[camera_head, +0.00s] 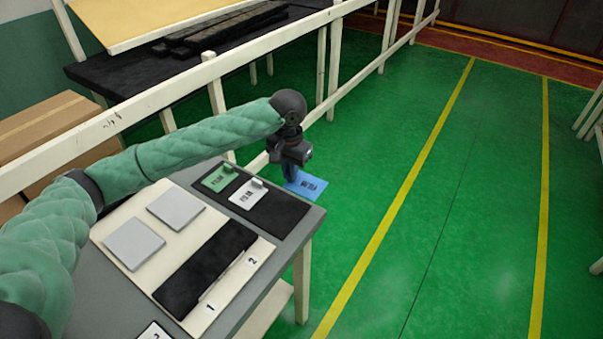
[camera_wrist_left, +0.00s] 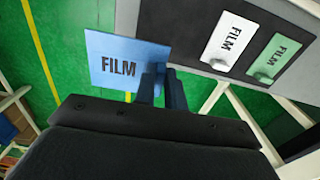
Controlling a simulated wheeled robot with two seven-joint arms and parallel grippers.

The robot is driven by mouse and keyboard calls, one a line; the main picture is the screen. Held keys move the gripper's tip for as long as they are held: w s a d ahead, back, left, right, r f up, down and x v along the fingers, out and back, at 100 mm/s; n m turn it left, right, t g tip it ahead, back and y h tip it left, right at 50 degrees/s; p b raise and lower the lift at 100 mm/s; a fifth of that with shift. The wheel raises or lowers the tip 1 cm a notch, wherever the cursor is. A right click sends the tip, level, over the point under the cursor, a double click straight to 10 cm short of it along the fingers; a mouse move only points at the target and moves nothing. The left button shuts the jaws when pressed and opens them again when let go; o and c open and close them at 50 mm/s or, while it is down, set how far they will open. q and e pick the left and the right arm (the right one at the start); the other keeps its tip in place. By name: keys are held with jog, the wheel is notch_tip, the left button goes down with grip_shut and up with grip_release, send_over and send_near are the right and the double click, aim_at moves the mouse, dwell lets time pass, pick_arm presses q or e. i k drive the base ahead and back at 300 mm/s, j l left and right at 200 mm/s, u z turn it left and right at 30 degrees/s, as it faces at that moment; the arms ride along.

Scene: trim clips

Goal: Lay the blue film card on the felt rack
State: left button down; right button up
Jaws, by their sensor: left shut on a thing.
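The blue film card (camera_head: 308,187) is in my left gripper (camera_head: 291,176), which is shut on its edge. The card is marked FILM and hangs past the table's far right edge, over the green floor. In the left wrist view the blue card (camera_wrist_left: 122,61) is pinched between the fingers (camera_wrist_left: 162,84). A black felt strip (camera_head: 280,213) on the table carries a green film card (camera_head: 219,177) and a white film card (camera_head: 248,194), each with a small tab. A larger black felt pad (camera_head: 207,266) lies on a cream board numbered 1 and 2. Which black piece is the felt rack I cannot tell.
Two grey square plates (camera_head: 133,243) lie on the cream board (camera_head: 222,309). The grey table (camera_head: 314,222) ends at the green floor. A white railing (camera_head: 165,92) runs behind it. Another white card (camera_head: 154,331) lies at the near edge.

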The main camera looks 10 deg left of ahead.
aim_at(133, 240)
jog(key=l, duration=0.55)
jog(key=i+l, duration=0.15)
jog(key=l, duration=0.45)
jog(key=l+u, duration=1)
jog(key=u, duration=0.3)
jog(key=k+j, duration=0.05)
jog(key=j, duration=0.05)
